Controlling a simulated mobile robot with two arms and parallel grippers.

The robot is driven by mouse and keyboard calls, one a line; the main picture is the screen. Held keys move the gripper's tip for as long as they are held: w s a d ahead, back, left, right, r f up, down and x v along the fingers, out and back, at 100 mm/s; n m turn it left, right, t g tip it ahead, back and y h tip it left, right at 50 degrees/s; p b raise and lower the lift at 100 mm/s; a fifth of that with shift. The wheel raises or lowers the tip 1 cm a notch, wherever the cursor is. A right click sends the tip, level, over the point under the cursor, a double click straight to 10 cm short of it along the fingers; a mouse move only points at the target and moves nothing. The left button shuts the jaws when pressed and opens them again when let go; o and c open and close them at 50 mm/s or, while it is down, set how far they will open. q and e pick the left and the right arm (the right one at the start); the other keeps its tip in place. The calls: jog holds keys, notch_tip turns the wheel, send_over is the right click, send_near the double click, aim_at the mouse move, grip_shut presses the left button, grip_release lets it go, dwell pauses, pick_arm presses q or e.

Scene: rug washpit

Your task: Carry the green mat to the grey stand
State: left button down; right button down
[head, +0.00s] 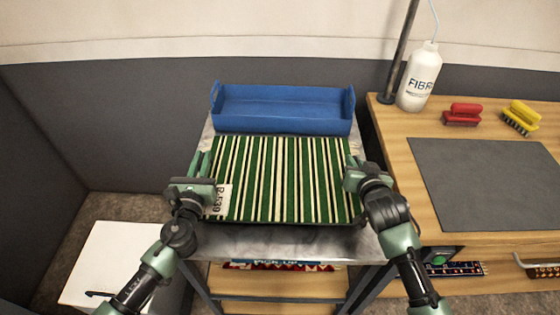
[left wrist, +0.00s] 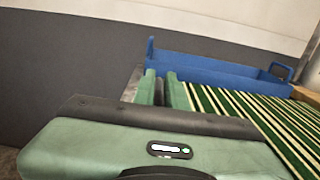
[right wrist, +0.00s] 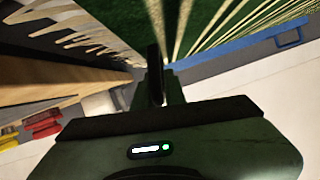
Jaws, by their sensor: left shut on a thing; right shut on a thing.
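The green mat (head: 280,180) has cream stripes and lies flat over the top of the grey stand (head: 290,243) in the head view. A white tag reading R-539 (head: 218,199) is on its left side. My left gripper (head: 203,172) is shut on the mat's left edge. My right gripper (head: 352,170) is shut on its right edge. The mat also shows at the right of the left wrist view (left wrist: 250,115) and at the top of the right wrist view (right wrist: 200,20). I cannot tell whether the mat rests on the stand or hangs just above it.
A blue tray (head: 283,108) stands behind the mat. A wooden bench (head: 395,125) at the right holds a white bottle (head: 419,80), a red brush (head: 462,114), a yellow brush (head: 521,117) and a dark grey pad (head: 485,180). A white box (head: 115,260) is at lower left.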

pick_arm(q)
jog(key=shift+a+f, duration=0.1)
pick_arm(e)
jog(key=shift+d+f, duration=0.1)
